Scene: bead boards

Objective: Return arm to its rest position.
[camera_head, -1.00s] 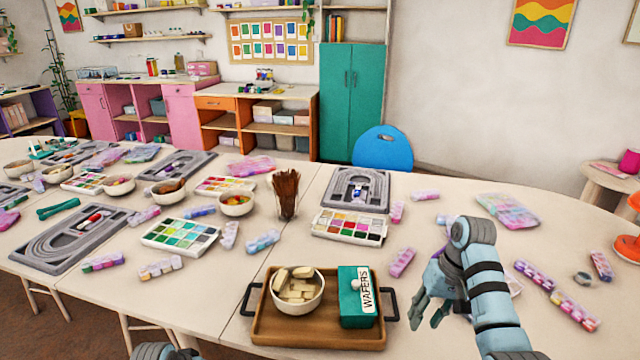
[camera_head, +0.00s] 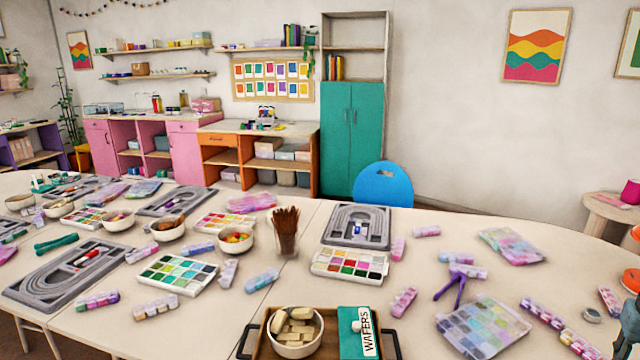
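A sliver of my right arm (camera_head: 629,325) shows at the right edge of the picture, over the table's right end. Its fingers cannot be made out clearly, and no held object shows. My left arm and gripper are out of view. The wooden tray (camera_head: 268,345) at the bottom middle is cut off by the picture's lower edge. It holds a white bowl of wafers (camera_head: 297,318) and a teal box (camera_head: 350,325) labelled WAFERS.
The long pale table (camera_head: 425,270) carries paint palettes, grey bead boards (camera_head: 356,223), bowls and bead tubes. A clear compartment box (camera_head: 484,325) and purple tweezers (camera_head: 452,285) lie right of the tray. A blue chair (camera_head: 383,185) stands behind.

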